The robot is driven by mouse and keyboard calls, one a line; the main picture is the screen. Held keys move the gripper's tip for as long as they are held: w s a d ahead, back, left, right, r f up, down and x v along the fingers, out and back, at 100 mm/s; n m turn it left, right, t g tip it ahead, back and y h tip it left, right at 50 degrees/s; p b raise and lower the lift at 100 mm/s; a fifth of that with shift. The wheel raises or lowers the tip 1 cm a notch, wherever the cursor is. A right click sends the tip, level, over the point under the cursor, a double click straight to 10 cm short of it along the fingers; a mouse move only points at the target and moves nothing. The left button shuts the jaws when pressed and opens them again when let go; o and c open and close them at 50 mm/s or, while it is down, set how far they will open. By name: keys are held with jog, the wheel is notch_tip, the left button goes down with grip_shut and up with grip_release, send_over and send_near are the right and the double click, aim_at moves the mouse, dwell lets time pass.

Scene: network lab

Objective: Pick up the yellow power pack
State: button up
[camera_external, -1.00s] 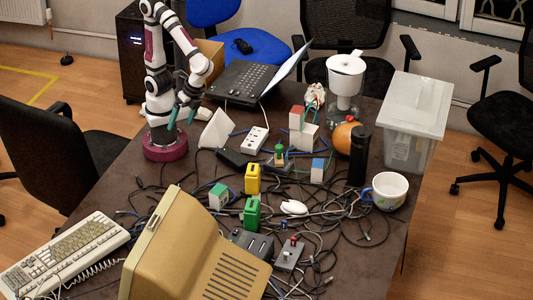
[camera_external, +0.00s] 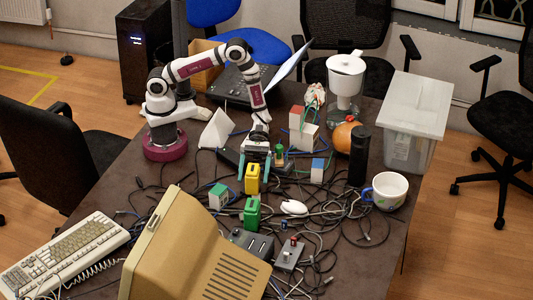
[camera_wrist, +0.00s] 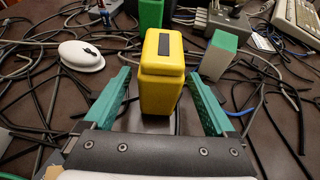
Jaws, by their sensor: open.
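The yellow power pack (camera_external: 252,181) stands upright on the dark table among cables, in the middle of the external view. In the wrist view the yellow power pack (camera_wrist: 161,75) stands between the two teal fingers, with a dark strip on its top. My gripper (camera_external: 254,170) is open and just behind and above the pack, fingers pointing down. In the wrist view my gripper (camera_wrist: 164,92) has one finger on each side of the pack, with visible gaps.
A green pack (camera_external: 251,213) stands in front of the yellow one. A green-and-white block (camera_external: 218,197) is at its left, and a white mouse (camera_external: 293,208) at its right. Loose cables cover the table around them. A beige monitor (camera_external: 190,245) fills the front.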

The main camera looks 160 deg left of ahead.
aim_at(251, 189)
jog(key=x, duration=0.4)
jog(key=shift+w+d+f, duration=0.15)
jog(key=shift+w, duration=0.15)
grip_shut()
